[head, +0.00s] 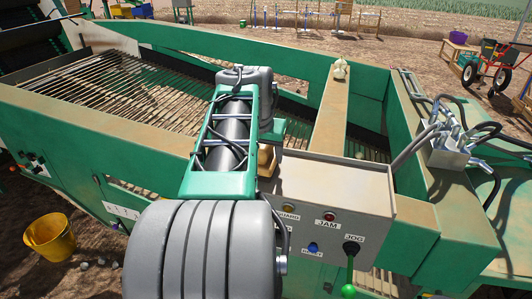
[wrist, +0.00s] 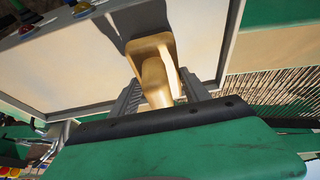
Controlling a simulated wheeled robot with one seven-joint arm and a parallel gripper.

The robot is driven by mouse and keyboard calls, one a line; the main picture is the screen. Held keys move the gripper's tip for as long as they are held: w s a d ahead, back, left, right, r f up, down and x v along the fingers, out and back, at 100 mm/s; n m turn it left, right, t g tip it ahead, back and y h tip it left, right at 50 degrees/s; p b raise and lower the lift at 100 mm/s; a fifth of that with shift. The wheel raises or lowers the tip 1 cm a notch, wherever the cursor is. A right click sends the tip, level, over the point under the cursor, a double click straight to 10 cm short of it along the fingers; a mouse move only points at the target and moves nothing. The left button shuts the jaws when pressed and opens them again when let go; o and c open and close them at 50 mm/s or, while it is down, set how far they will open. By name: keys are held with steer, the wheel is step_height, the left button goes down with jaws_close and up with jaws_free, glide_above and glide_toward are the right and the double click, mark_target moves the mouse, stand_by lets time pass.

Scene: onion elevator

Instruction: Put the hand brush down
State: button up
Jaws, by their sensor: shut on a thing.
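The hand brush (wrist: 152,52) shows in the wrist view as a tan wooden piece with a broad far end and a rounded handle. My gripper (wrist: 160,93) is shut on its handle, one grey finger on each side. The brush is in front of the beige top of the control box (wrist: 75,68); I cannot tell whether it touches it. A dark shadow lies on the box top beside the brush. In the head view a small tan part of the brush (head: 266,158) shows beside my arm, at the left end of the control box (head: 330,180). My arm hides the gripper there.
A pale object (head: 341,68) sits on the tan beam (head: 332,110). Hoses and fittings (head: 455,140) are at right. A yellow bucket (head: 50,238) stands on the ground.

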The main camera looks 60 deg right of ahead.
steer(key=o, duration=1.3)
steer(key=shift+f, duration=0.1)
steer(key=shift+r, duration=0.35)
steer(key=w+p+v, duration=0.1)
steer(key=p+v, duration=0.1)
steer(key=v, duration=1)
steer(key=w+a+f+n+t+y, duration=0.1)
steer(key=w+a+f+n, duration=0.4)
steer(key=a, duration=0.3)
steer(key=w+a+f+n+t, duration=0.1)
steer(key=w+a+f+n, duration=0.25)
steer(key=w+a, duration=0.35)
steer(key=a+f+n+y, duration=0.1)
steer(key=a+f, duration=0.3)
steer(key=a, duration=0.4)
steer(key=a+f+n+y, duration=0.1)
steer(key=a+f+n, duration=0.3)
steer(key=a, duration=0.4)
steer(key=a+f+n+y, duration=0.1)
steer(key=a+f+n, duration=0.2)
steer(key=a+f, duration=0.2)
steer(key=shift+w+a+f+t, duration=0.15)
steer(key=shift+a+t, duration=0.25)
steer(key=shift+a, duration=1.35)
